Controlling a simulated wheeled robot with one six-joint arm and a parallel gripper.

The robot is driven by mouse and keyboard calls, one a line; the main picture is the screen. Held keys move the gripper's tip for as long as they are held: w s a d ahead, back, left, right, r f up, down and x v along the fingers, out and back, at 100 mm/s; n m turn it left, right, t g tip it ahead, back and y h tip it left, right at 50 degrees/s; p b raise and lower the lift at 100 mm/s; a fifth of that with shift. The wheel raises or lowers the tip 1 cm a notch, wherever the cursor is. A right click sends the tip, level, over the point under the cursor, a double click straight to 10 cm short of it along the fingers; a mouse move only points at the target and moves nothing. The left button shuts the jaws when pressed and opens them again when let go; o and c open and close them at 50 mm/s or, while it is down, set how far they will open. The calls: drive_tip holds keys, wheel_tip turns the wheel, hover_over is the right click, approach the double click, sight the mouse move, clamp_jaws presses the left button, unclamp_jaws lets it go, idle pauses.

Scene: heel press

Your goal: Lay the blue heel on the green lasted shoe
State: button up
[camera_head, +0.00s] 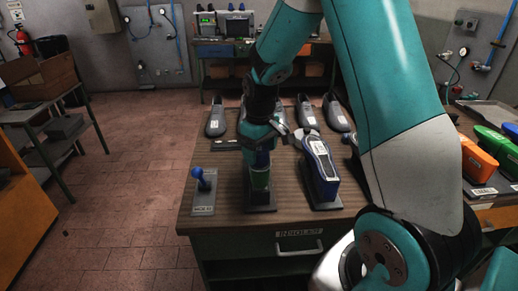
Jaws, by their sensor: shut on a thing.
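My gripper (262,150) points down over the green lasted shoe (260,180), which stands on a dark base near the front of the workbench. A small patch of blue, the blue heel (262,159), shows at the jaws, just above the green shoe. My gripper is shut on it. My wrist hides most of the heel and the far part of the shoe. I cannot tell whether the heel touches the shoe.
A blue shoe with a pale sole (323,178) stands on a base close to the right. A blue knob on a grey plate (204,190) is at the left. Several grey shoes (306,112) line the bench's back.

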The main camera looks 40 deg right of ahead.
drive_tip(key=o, duration=1)
drive_tip(key=shift+c, duration=0.2)
wheel_tip(320, 180, up, 17)
drive_tip(key=b, duration=0.2)
drive_tip(key=shift+r+b, duration=0.2)
drive_tip(key=shift+b, duration=0.1)
drive_tip(key=s+a+f+n+y, duration=0.2)
drive_tip(key=s+a+f, duration=0.1)
drive_tip(key=s+a, duration=0.8)
drive_tip(key=s+a+f+n+y, duration=0.2)
drive_tip(key=s+a+f, duration=0.1)
drive_tip(key=s+a, duration=0.8)
drive_tip(key=shift+s+a+n, duration=0.2)
drive_tip(key=shift+a+n, duration=0.2)
